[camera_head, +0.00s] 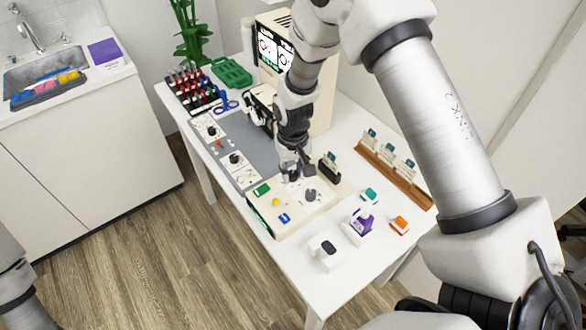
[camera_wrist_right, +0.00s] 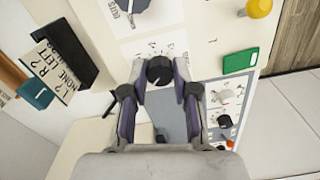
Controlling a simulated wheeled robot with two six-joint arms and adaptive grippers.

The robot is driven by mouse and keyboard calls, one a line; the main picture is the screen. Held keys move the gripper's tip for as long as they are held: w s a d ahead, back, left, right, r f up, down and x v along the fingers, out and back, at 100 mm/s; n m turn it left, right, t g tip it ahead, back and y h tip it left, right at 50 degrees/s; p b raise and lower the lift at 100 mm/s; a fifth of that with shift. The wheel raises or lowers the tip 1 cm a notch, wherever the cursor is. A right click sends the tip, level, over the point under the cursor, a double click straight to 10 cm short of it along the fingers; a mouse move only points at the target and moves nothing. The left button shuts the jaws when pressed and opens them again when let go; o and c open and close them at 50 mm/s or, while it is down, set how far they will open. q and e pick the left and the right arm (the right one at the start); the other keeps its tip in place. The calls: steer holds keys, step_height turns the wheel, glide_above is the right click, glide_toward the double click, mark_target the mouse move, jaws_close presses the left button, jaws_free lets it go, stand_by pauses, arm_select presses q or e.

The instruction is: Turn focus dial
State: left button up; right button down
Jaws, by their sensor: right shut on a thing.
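A cream panel box (camera_head: 262,218) stands on the white table, with dark dials, a green block and a yellow knob on its top. My right gripper (camera_head: 292,172) reaches down onto the box from above. In the right wrist view its two fingers are on either side of a dark round dial (camera_wrist_right: 159,70) with scale marks around it, and it is shut on it. A second, larger grey dial (camera_wrist_right: 131,5) sits beside it and shows in the head view (camera_head: 310,195). I cannot read which label belongs to the held dial. My left gripper is out of view.
A machine with a lit screen (camera_head: 272,50) stands behind. A wooden rack (camera_head: 400,180) of cards is on the right.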

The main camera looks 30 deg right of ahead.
mark_target(293, 173)
steer(key=shift+s+f, duration=0.15)
steer(key=c, duration=0.9)
jaws_free()
steer(key=shift+w, duration=0.2)
step_height(293, 173, up, 12)
